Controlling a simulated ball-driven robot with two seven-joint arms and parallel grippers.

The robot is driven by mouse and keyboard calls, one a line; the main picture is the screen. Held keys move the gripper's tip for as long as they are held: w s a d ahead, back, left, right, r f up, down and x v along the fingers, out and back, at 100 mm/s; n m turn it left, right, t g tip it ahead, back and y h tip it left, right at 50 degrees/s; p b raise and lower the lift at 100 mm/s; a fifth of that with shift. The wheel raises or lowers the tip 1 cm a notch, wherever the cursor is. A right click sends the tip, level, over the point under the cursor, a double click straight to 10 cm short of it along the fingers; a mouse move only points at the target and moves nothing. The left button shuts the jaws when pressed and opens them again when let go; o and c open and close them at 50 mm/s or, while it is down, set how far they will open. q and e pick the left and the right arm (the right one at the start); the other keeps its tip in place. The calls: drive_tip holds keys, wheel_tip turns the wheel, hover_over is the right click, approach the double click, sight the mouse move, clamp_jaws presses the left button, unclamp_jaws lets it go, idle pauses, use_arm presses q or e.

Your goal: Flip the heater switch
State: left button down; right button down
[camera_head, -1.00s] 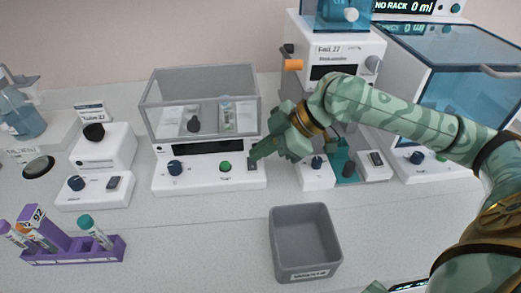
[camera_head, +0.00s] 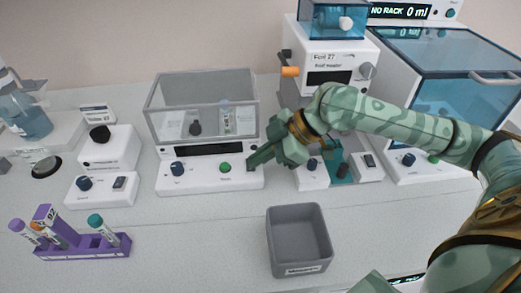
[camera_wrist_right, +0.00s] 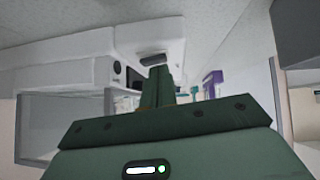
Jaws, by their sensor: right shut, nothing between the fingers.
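A white bench device with a clear lidded box on top (camera_head: 225,182) stands at the centre. Its front panel has a dark knob (camera_head: 177,168), a green button (camera_head: 225,168) and, at the right end, a switch that my gripper covers in the head view. My right gripper (camera_head: 252,162) is shut and empty, its tip at that switch. In the right wrist view the shut fingers (camera_wrist_right: 158,80) point at a dark switch (camera_wrist_right: 154,59) on a white panel. I cannot tell whether they touch it, or its position. No readable label confirms which device is the heater. My left gripper is not in view.
A white unit with an orange part (camera_head: 290,71) stands behind my right arm, with another rocker switch (camera_head: 369,160) at its base. A smaller device with a switch (camera_head: 119,183) is at left. A grey bin (camera_head: 298,268) and purple tube rack (camera_head: 85,254) stand in front.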

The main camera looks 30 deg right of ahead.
drive_tip(key=shift+f, duration=0.1)
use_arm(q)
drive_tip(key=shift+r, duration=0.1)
